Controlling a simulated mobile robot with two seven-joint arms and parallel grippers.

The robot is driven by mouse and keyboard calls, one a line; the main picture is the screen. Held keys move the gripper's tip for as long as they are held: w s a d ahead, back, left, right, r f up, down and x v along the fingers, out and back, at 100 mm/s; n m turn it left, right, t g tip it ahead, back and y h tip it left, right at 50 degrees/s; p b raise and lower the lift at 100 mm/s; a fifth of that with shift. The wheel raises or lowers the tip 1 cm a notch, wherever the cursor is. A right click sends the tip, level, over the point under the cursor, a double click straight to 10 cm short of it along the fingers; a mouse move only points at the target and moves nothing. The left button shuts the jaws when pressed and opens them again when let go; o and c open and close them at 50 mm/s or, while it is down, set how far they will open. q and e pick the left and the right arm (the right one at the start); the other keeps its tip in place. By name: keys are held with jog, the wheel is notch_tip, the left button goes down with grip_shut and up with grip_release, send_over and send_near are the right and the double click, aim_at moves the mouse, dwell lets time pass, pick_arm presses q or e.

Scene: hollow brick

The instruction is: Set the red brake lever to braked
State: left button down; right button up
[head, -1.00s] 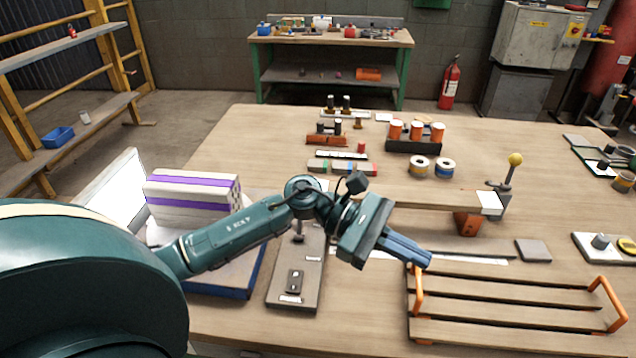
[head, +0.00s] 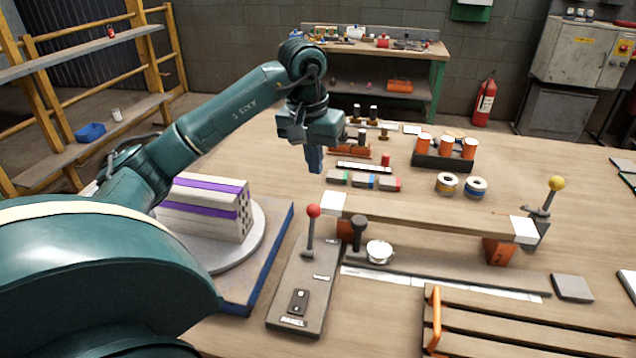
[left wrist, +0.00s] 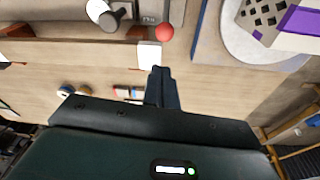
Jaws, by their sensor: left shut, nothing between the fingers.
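The red brake lever (head: 312,230) has a round red knob on a thin dark stalk. It stands nearly upright on a long grey panel (head: 283,300) with small labels, one at the near end and one beside the lever; I cannot read them surely. My left gripper (head: 315,165) is shut and empty, fingers pointing down, above the table and beyond the knob, apart from it. In the left wrist view the red knob (left wrist: 164,32) shows just past the shut fingertips (left wrist: 160,72). My right gripper is not in view.
A turntable (head: 225,268) with a purple-striped hollow brick (head: 205,205) stands left of the panel. Right of it are a plank (head: 430,216) with white ends, a black knob (head: 359,232), a yellow-knobbed lever (head: 545,205) and an orange-handled rack (head: 500,330).

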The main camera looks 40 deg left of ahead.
aim_at(312, 229)
pick_arm(q)
notch_tip(312, 229, down, 9)
jog(key=w, duration=0.1)
jog(key=shift+w+f, duration=0.2)
dwell(0.5)
